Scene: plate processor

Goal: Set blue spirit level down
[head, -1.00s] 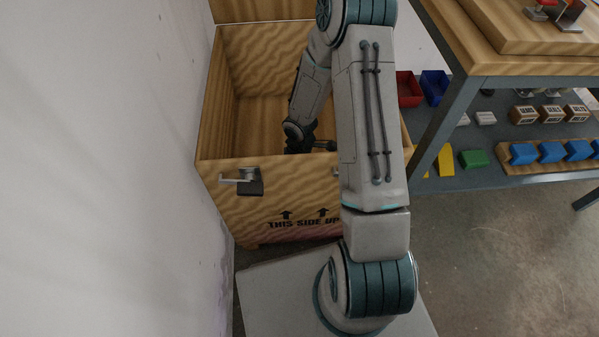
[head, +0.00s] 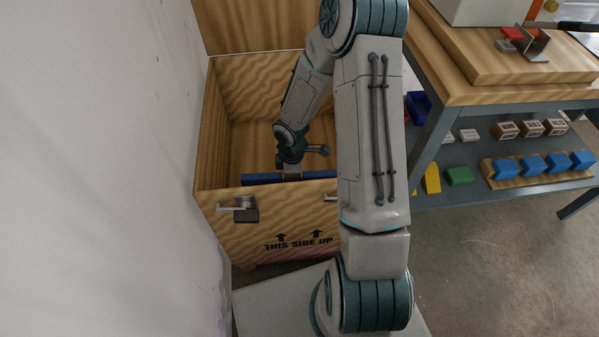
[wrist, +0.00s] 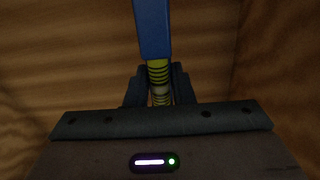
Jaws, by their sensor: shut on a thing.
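The blue spirit level (head: 262,178) is a long blue bar inside the wooden crate, just behind its front wall (head: 290,212). It lies roughly left to right in the head view, its lower side hidden by the front rim. My gripper (head: 292,171) reaches down into the crate and is shut on the level's middle. In the wrist view the blue bar (wrist: 152,30) runs up from a yellow, dark-banded section (wrist: 158,72), which sits between the fingers (wrist: 160,92). Whether the level touches the crate floor cannot be told.
The crate's raised lid (head: 255,25) stands behind it. A pale wall (head: 100,170) is close on the left. A workbench (head: 470,85) with a lower shelf (head: 445,192) of bins and blocks stands on the right. Crate floor behind the level looks clear.

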